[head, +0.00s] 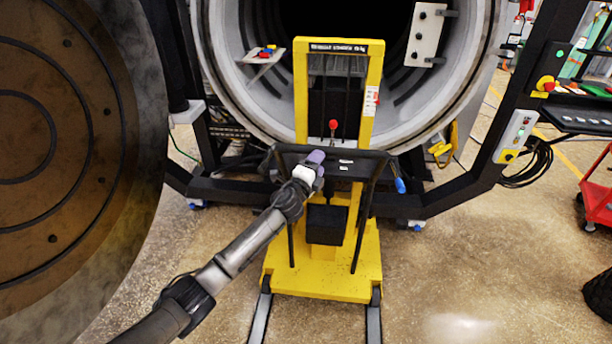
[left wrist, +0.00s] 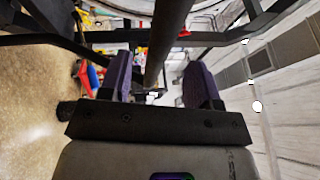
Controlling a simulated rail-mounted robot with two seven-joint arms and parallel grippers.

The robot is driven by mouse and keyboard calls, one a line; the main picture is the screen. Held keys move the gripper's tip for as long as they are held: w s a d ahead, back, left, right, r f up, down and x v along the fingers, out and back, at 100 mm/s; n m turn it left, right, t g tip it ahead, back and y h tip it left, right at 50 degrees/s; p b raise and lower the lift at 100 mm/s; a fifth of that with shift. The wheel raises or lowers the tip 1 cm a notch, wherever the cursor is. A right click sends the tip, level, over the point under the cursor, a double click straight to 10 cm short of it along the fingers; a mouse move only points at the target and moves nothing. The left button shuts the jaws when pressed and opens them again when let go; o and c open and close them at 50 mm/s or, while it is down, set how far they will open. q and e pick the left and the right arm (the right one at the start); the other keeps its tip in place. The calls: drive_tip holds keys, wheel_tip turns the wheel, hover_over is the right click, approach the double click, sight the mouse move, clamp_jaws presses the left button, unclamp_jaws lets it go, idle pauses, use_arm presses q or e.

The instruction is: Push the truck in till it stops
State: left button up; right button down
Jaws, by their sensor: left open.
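The truck (head: 322,282) is a yellow lift truck with a tall mast and a black push handle (head: 350,152). It stands upright on the floor in front of the round furnace opening (head: 222,88), mast towards the furnace. My left gripper (head: 317,158) is at the left part of the handle's top bar. In the left wrist view its two purple fingers (left wrist: 160,82) are open, and a dark bar (left wrist: 170,35) runs across the space between them. I cannot tell whether the fingers touch the bar. My right gripper is not in view.
The round furnace door (head: 60,160) hangs open at the left. The dark furnace frame (head: 440,205) flanks the truck on both sides. A control box (head: 515,137) is mounted on the frame at the right. A red cart (head: 598,200) stands at the right edge. The floor right of the truck is clear.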

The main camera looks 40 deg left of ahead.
use_arm(q)
drive_tip(key=p+v, duration=0.1)
drive_tip(key=v, duration=0.5)
drive_tip(key=shift+s, duration=0.4)
drive_tip(key=shift+d+f, duration=0.1)
drive_tip(key=shift+f, duration=0.05)
drive_tip(key=s+a+f+n+g+y, duration=0.1)
drive_tip(key=a+n+g+y, duration=0.35)
drive_tip(key=n, duration=0.25)
drive_tip(key=s+d+f+n+g+h, duration=0.3)
drive_tip(key=s+d+f+h, duration=0.1)
drive_tip(key=s+d, duration=0.75)
drive_tip(key=s+d+f+n+g+h, duration=0.3)
drive_tip(key=s+d+f+n+g, duration=0.1)
drive_tip(key=s+d, duration=0.8)
drive_tip(key=s+d+f+g+h+p, duration=0.1)
drive_tip(key=s+d+f+g, duration=0.1)
drive_tip(key=s+f, duration=0.5)
drive_tip(key=s+d+f+g+h, duration=0.1)
drive_tip(key=s+f+g, duration=0.15)
drive_tip(key=s, duration=0.85)
wheel_tip(320, 180, up, 37)
drive_tip(key=p, duration=3.8)
drive_tip(key=shift+n, duration=0.3)
